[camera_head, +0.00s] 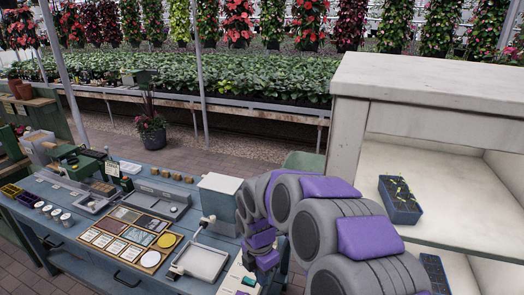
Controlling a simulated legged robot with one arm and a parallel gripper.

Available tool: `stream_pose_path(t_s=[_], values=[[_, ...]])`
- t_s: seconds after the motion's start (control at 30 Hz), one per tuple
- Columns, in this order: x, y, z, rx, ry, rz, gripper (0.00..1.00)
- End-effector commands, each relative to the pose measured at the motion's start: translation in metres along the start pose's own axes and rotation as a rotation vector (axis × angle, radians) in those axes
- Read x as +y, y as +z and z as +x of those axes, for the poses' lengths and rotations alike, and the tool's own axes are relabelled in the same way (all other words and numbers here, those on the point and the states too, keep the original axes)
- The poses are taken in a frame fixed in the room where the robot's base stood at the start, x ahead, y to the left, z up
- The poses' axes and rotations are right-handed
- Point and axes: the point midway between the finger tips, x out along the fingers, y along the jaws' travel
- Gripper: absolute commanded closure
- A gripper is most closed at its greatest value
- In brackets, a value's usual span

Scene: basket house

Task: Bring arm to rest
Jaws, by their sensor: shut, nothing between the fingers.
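My arm, grey with purple panels, comes in from the lower right and bends down over the right end of the blue workbench (110,268). My gripper (264,262) points down at the arm's end, small and partly hidden by my own links. It is shut and holds nothing that I can see. It appears beside a whitish box (239,281) with teal parts at the bench's right end; I cannot tell whether they touch.
A white scale-like tray (200,262), a grey-white box (218,195) and a sample board (130,235) are on the bench. A pale shelf cabinet (430,85) with a blue seedling tray (400,205) stands right, close to my arm.

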Motion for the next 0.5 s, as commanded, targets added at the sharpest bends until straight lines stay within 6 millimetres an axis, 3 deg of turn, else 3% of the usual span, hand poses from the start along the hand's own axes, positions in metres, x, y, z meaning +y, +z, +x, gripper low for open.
stream_pose_path(t_s=[0.2, 0.5], values=[[-0.069, -0.005, -0.037, 0.024, -0.001, 0.407, 1.00], [-0.173, -0.021, -0.065, 0.037, -0.035, 1.036, 1.00]])
